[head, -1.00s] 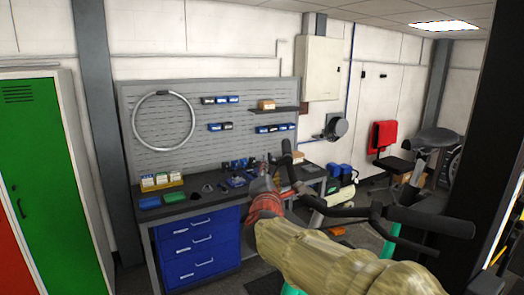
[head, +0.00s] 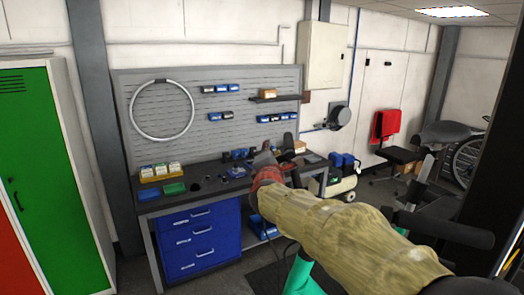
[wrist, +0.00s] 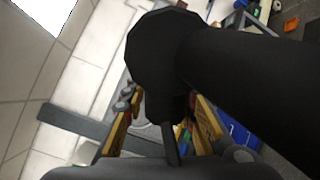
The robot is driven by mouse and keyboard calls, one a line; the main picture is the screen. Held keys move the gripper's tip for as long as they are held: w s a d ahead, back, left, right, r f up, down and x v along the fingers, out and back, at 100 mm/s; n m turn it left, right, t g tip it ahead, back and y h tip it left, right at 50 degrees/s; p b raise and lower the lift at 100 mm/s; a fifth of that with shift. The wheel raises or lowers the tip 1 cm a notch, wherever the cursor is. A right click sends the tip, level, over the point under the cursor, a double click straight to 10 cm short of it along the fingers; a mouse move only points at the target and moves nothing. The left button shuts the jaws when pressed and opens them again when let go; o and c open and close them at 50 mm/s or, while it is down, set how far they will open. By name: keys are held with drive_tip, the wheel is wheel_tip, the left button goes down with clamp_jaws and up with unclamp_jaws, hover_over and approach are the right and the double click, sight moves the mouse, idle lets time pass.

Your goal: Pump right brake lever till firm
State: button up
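A thick black handlebar grip (wrist: 245,75) crosses the wrist view from upper middle to lower right, very close to the camera. A narrow dark part (wrist: 170,140), perhaps the brake lever, hangs below its rounded end, between my gripper's fingers. My gripper (wrist: 165,115) has its yellow-orange fingers spread wide on either side; contact cannot be told. In the head view my gripper (head: 276,155) is small, beyond the red band of my arm. Another black grip (head: 440,230) and part of the teal bike frame (head: 301,274) show at lower right, partly hidden by my arm.
A grey workbench (head: 205,185) with blue drawers (head: 200,245) and small boxes stands behind my gripper, under a pegboard. A green locker (head: 45,160) is at left. A red-backed chair (head: 388,125) and another bike's wheel (head: 468,160) are at right. A dark post stands at far right.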

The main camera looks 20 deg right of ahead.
drive_tip(key=shift+w, duration=0.15)
drive_tip(key=shift+c, duration=1.2)
drive_tip(key=c, duration=0.4)
clamp_jaws()
drive_tip(key=shift+r, duration=0.1)
